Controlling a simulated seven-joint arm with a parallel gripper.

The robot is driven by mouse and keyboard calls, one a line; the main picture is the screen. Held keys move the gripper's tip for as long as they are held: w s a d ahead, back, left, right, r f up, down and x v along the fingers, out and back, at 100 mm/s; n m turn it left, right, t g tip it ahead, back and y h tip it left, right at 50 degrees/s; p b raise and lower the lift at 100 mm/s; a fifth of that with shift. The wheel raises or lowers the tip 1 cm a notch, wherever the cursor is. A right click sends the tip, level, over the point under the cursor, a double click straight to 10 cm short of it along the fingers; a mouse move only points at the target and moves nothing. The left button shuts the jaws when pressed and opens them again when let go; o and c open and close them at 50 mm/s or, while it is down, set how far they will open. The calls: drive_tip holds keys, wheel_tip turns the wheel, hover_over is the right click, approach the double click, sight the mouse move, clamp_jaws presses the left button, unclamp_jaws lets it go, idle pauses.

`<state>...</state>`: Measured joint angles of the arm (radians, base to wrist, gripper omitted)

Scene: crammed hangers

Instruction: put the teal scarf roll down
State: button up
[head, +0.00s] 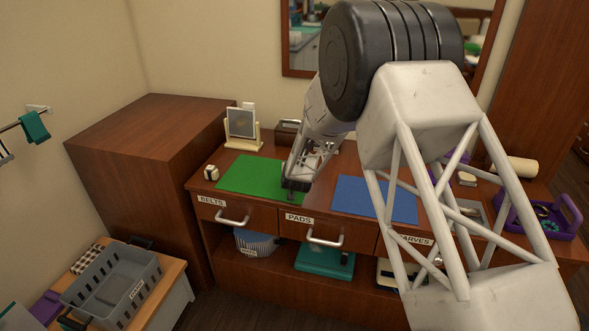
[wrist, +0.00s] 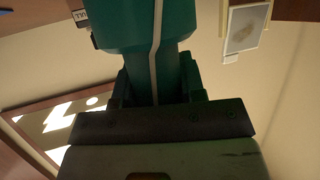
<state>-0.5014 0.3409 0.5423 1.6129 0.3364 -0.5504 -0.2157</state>
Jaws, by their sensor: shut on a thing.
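A teal roll (wrist: 140,28) with a pale stripe down it fills the top middle of the wrist view, and I take it for the scarf roll. My gripper (wrist: 152,92) is shut on its narrower part, between two dark fingers. In the head view my gripper (head: 296,184) points down at the right edge of the green mat (head: 248,175), on top of the drawer cabinet (head: 315,215). I cannot make out the roll in the head view. Whether it touches the mat or cabinet top cannot be told.
A blue mat (head: 372,198) lies to the right of my gripper. A small framed stand (head: 242,125) and a dark box (head: 287,133) stand behind. A black-and-white cube (head: 211,172) is at the left. A purple tray (head: 545,215) is far right. A grey basket (head: 115,285) stands lower left.

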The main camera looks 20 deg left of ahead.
drive_tip(key=shift+f, duration=0.55)
drive_tip(key=shift+f, duration=0.15)
drive_tip(key=o, duration=1)
drive_tip(key=shift+v, duration=6)
